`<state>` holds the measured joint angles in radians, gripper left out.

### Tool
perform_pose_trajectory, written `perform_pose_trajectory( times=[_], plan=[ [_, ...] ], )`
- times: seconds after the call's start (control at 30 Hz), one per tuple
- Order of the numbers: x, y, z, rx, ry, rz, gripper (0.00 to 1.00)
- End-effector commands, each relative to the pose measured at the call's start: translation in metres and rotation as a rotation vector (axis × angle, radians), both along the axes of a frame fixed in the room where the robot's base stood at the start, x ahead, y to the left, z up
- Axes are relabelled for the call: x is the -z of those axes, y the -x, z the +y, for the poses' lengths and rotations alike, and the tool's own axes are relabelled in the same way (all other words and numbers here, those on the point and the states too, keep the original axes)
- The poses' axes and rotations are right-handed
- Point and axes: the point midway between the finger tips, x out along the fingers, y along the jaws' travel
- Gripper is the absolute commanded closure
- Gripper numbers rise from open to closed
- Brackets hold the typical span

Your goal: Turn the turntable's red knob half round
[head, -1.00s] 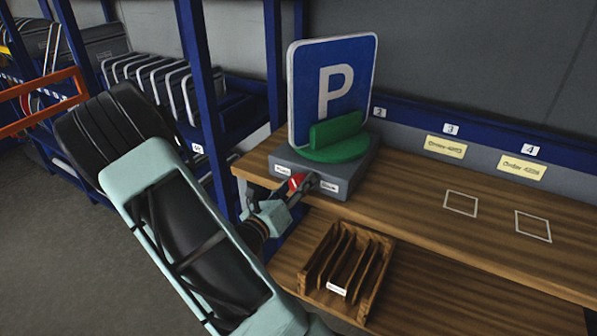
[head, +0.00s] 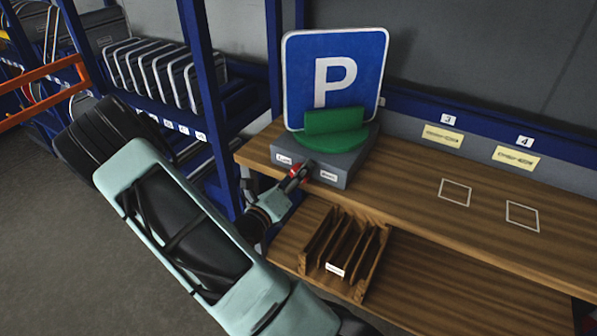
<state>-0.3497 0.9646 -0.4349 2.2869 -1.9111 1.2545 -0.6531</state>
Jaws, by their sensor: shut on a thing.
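The turntable is a grey box (head: 352,165) with a round green plate and a green holder (head: 335,121) on top, at the left end of the wooden bench. A blue parking sign (head: 362,75) with a white P stands upright in the holder and faces the front. The red knob (head: 297,169) is on the box's front face, between two small white labels. My gripper (head: 299,173) is shut on the red knob and hides part of it. The label texts are too small to read surely.
A wooden slotted rack (head: 374,268) stands on the lower shelf, below and right of my gripper. White outlined squares (head: 455,192) on the bench top are empty. Blue shelving (head: 205,100) with several grey-edged panels stands at the left.

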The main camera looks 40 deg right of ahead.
Motion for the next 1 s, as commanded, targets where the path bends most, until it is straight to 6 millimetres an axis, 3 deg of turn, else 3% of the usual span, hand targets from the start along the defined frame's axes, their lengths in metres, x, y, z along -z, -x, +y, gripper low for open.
perform_pose_trajectory(
  times=[0.1,0.13,0.3,0.67,1.0],
  plan=[
    [0.0,0.0,0.0,0.0,0.0,0.0,0.86],
    [0.0,0.0,0.0,0.0,0.0,0.0,0.61],
    [0.0,0.0,0.0,0.0,0.0,-0.001,0.45],
    [0.001,0.001,0.006,-0.002,-0.002,0.0,0.45],
    [0.0,0.02,0.051,-0.004,0.0,0.0,0.45]
  ],
)
